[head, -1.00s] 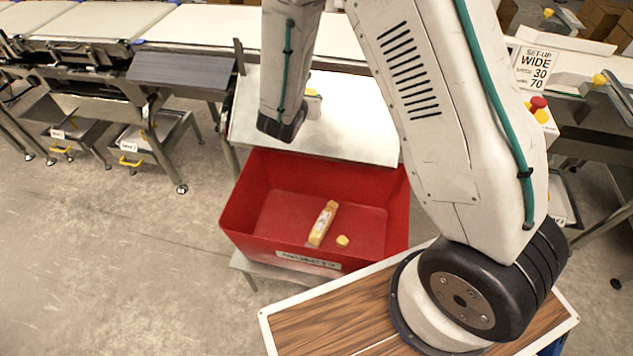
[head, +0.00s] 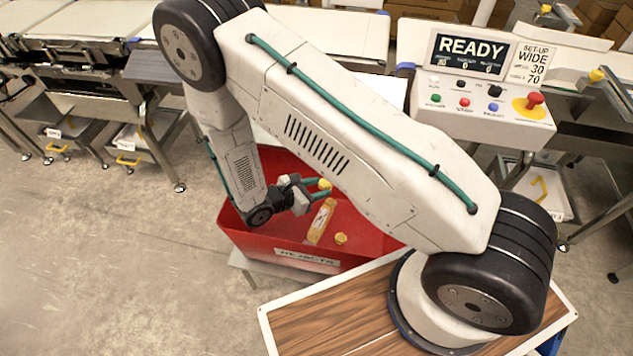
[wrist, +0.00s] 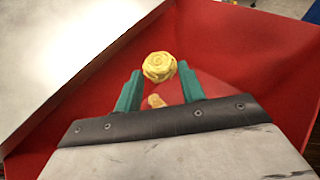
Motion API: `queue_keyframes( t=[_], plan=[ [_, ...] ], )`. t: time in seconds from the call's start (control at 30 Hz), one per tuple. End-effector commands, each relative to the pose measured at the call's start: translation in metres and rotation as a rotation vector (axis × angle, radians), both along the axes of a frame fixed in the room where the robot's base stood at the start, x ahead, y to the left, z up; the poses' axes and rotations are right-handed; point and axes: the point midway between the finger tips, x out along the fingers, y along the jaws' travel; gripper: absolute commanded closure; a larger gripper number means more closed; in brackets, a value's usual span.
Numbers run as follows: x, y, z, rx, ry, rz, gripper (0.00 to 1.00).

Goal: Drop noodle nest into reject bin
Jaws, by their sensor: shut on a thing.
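My gripper (head: 313,186) is over the red reject bin (head: 258,243), with its green fingers closed on a yellow noodle nest (head: 324,184). In the wrist view the noodle nest (wrist: 159,66) sits at the tips of the green fingers (wrist: 160,88), with the red bin (wrist: 235,50) beneath. Inside the bin lie a long pale yellow pack (head: 321,221) and a small yellow nest (head: 341,238). The bin's front carries a label reading REJECTS. My arm hides part of the bin's back and right side.
A control box (head: 480,115) with a READY screen and a red stop button (head: 535,98) stands at the back right. Conveyor sections (head: 75,25) run along the back left. A pale metal plate (wrist: 60,50) borders the bin in the wrist view.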

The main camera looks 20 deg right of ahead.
Motion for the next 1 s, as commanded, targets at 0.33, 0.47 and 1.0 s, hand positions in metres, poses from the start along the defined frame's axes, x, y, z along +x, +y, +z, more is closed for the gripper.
queue_keyframes(
  t=[0.33,0.47,1.0],
  plan=[
    [0.0,0.0,-0.031,0.001,0.0,0.0,0.82],
    [0.0,0.0,-0.033,0.001,0.0,0.001,0.82],
    [0.0,0.0,-0.032,0.001,0.0,0.001,0.35]
  ],
)
